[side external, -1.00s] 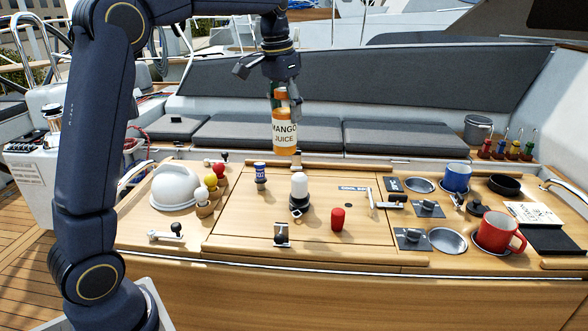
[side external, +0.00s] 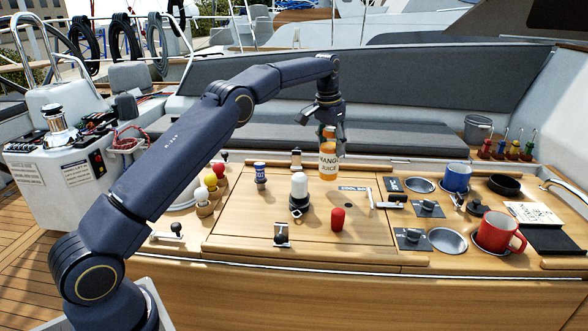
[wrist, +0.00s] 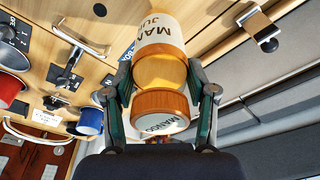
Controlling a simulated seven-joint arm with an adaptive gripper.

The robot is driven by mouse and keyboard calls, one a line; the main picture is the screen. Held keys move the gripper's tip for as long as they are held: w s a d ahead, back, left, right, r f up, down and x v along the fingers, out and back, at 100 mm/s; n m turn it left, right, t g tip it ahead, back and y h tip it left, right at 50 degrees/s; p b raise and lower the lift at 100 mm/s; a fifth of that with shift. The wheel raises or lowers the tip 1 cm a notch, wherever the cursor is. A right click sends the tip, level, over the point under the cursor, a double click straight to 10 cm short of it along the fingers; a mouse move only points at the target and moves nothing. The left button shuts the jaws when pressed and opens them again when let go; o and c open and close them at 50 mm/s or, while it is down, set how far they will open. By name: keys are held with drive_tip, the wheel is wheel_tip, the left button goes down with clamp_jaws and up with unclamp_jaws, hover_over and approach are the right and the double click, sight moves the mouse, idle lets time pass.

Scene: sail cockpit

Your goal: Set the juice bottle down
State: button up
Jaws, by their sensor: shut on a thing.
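The juice bottle (side external: 328,164) is orange with a white label reading "MANGO JUICE". My gripper (side external: 329,131) is shut on its upper part, near the cap, and holds it upright. In the side external view the bottle's base is over the back part of the wooden table (side external: 262,232), behind the red capped item. I cannot tell for sure whether the base touches the wood or hangs just above it. In the wrist view the bottle (wrist: 160,70) sits between both fingers of my gripper (wrist: 160,105), with its orange cap closest to the camera.
A white-topped black item (side external: 299,192), a blue can (side external: 260,173) and a red item (side external: 338,218) stand to the left and front of the bottle. A blue mug (side external: 456,177) and a red mug (side external: 497,233) are at right. Bare wood lies around the bottle.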

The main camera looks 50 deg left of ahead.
sight(331, 156)
drive_tip(key=shift+w+f, duration=0.25)
drive_tip(key=shift+f, duration=1.55)
drive_tip(key=shift+f, duration=0.1)
drive_tip(key=o, duration=1.4)
drive_tip(key=shift+f, duration=0.15)
